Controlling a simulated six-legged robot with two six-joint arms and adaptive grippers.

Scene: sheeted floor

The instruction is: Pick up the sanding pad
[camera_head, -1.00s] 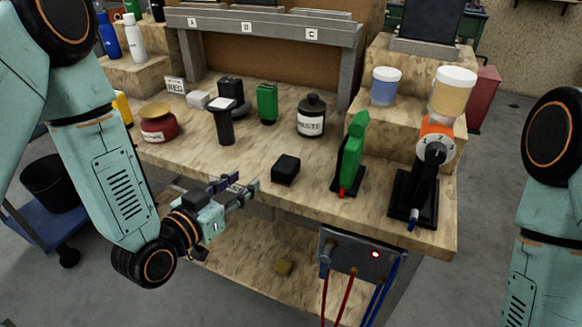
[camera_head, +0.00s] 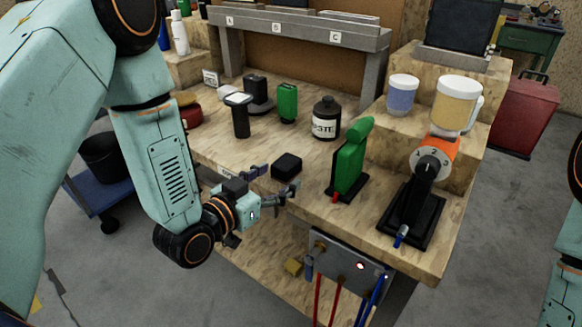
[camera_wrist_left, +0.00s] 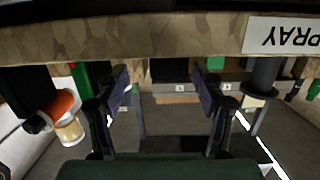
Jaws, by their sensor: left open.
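A small black block (camera_head: 286,166), which I take to be the sanding pad, lies on the worktop near its front edge. My left gripper (camera_head: 281,179) is open and empty, with its two fingers spread just in front of the block. In the left wrist view, which looks upside down, the dark block (camera_wrist_left: 169,70) shows beyond the gap between the open fingers (camera_wrist_left: 160,78). I see no contact between fingers and block. My right gripper is out of view; only part of the right arm shows at the right edge.
A green tool (camera_head: 352,160) on a black base stands right of the block, with an orange and black device (camera_head: 432,165) further right. A black WASTE bottle (camera_head: 326,118) and a green container (camera_head: 287,103) stand behind.

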